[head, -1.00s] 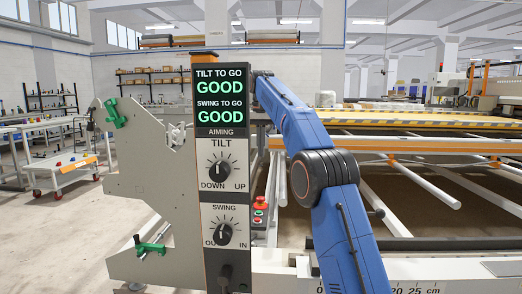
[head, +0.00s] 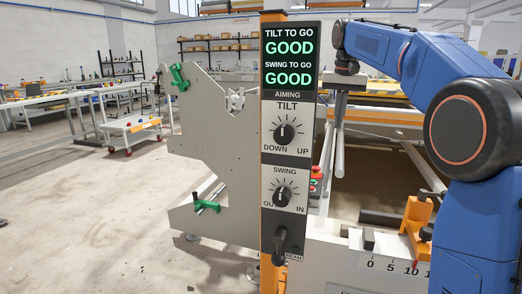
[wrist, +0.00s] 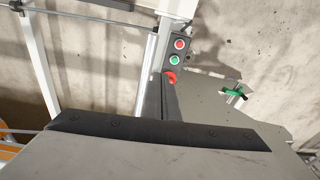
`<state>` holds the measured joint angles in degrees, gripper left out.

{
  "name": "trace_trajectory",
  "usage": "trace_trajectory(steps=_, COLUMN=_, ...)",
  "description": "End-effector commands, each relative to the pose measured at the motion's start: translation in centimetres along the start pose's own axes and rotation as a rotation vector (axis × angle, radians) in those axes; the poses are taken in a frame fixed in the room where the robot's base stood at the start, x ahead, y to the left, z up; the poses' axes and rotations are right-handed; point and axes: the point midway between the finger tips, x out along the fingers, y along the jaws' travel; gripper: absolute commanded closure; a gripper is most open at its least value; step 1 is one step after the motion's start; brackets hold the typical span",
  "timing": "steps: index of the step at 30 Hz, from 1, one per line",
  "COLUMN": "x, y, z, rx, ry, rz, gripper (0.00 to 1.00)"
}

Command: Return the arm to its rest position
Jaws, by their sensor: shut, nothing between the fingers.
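My blue arm (head: 472,125) fills the right of the head view, with its elbow bent and its forearm reaching left to the wrist. My gripper (head: 341,88) hangs below the wrist, just right of the control post, pointing down. In the wrist view, its wide grey body fills the bottom and its dark fingers (wrist: 162,98) sit together, shut and empty. The fingertips are hard to make out against the frame below.
A control post (head: 286,130) reads GOOD for both tilt and swing. A grey side plate (head: 220,150) with green clamps stands left of it. A button box (wrist: 176,58) lies below my gripper. An orange stop (head: 418,220) sits on the scale rail. Open floor lies left.

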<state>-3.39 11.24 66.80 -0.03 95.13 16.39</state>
Motion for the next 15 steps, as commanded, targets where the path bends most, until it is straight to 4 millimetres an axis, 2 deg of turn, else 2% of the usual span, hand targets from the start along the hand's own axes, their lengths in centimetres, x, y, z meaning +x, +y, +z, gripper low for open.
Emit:
trace_trajectory(steps=1, x=-0.2, y=0.5, z=1.2, rx=-0.005, ry=0.007, rz=-0.002, gripper=1.00)
trace_trajectory(steps=7, x=0.0, y=2.0, z=5.4, rx=-0.029, ry=0.037, rz=-0.009, gripper=1.00)
trace_trajectory(steps=15, x=1.2, y=4.2, z=11.3, rx=-0.062, ry=0.078, rz=-0.017, gripper=1.00)
